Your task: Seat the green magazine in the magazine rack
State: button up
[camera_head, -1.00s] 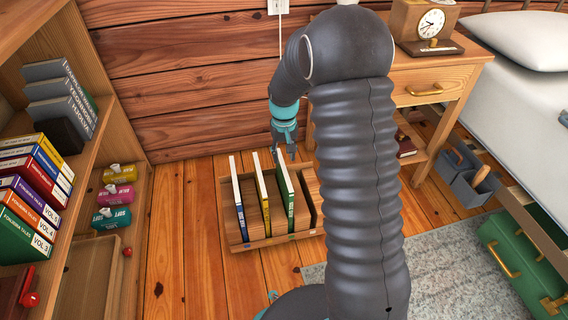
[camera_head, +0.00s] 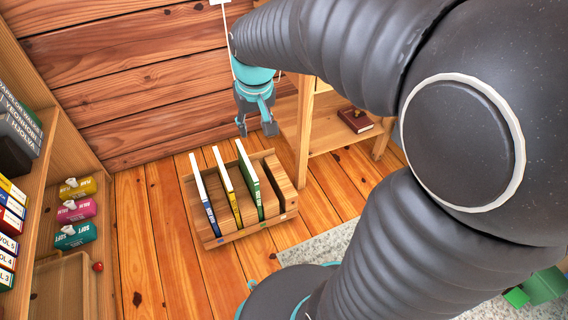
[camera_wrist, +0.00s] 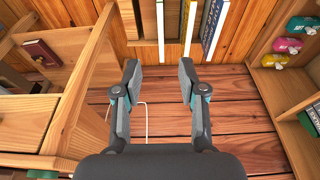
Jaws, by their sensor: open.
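The green magazine (camera_head: 249,178) stands in the wooden magazine rack (camera_head: 246,232) on the floor, in the third slot from the left. It looks upright; I cannot tell whether its bottom edge touches the slot floor. A yellow magazine (camera_head: 228,186) and a blue one (camera_head: 205,192) stand to its left. The rightmost slot is empty. My gripper (camera_head: 256,128) is open and empty, near the wall, above and behind the rack, apart from the magazines. In the wrist view, magazine edges, the green one's pale edge (camera_wrist: 161,25) among them, show beyond the open fingers (camera_wrist: 158,72).
A wooden nightstand with a red book (camera_head: 356,120) on its lower shelf stands right of the rack. A bookshelf with several tissue packs (camera_head: 76,211) is at the left. The plank wall is close behind my gripper. A white cord (camera_wrist: 146,120) runs near it.

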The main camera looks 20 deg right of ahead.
jog(key=s+r+t, duration=0.1)
jog(key=s, duration=0.7)
jog(key=s+r+t, duration=0.1)
jog(key=s+r, duration=0.1)
jog(key=s, duration=0.6)
jog(key=shift+s+r+t, duration=0.25)
jog(key=shift+s+t, duration=0.15)
notch_tip(320, 180, up, 8)
jog(key=p, duration=0.7)
jog(key=shift+p, duration=0.4)
jog(key=shift+f, duration=0.1)
